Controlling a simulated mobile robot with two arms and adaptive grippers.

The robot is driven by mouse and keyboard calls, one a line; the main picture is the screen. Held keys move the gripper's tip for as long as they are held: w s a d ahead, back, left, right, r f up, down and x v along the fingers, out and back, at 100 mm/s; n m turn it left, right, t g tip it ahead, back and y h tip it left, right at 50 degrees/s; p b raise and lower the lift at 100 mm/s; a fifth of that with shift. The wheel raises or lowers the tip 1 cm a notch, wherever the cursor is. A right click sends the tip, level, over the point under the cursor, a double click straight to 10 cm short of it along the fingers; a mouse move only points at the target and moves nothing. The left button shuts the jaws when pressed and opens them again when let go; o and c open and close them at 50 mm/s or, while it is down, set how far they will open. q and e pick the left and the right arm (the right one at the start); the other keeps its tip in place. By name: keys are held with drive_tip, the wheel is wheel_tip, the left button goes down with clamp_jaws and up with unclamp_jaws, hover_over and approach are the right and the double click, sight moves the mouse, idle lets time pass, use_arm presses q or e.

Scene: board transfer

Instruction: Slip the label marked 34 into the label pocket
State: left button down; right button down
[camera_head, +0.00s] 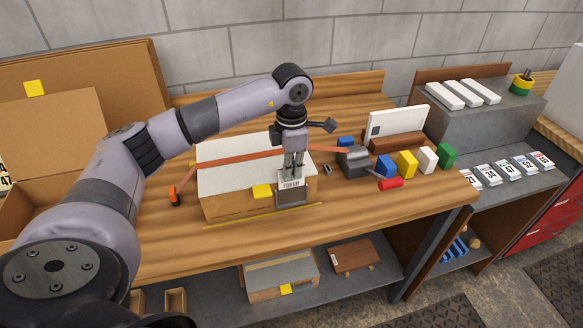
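My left gripper (292,174) points straight down at the front right of a cardboard box with a white top (222,178). Its fingers look shut on a small white label (291,184) with dark print, too small to read. The label is upright at the top edge of a dark grey label pocket (291,196) on the box's front; I cannot tell whether it is inside. A card marked 34 (488,174) lies in the row of number cards on the right. My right gripper is not in view.
An orange strap (235,158) crosses the box to a dark grey device (353,162). The wooden table (400,206) is clear at the front right.

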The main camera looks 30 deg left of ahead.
use_arm(q)
drive_tip(key=shift+f+b, duration=0.45)
drive_tip(key=shift+f, duration=0.2)
drive_tip(key=c, duration=1.7)
unclamp_jaws()
wheel_tip(320, 180, up, 12)
drive_tip(key=shift+r, duration=0.1)
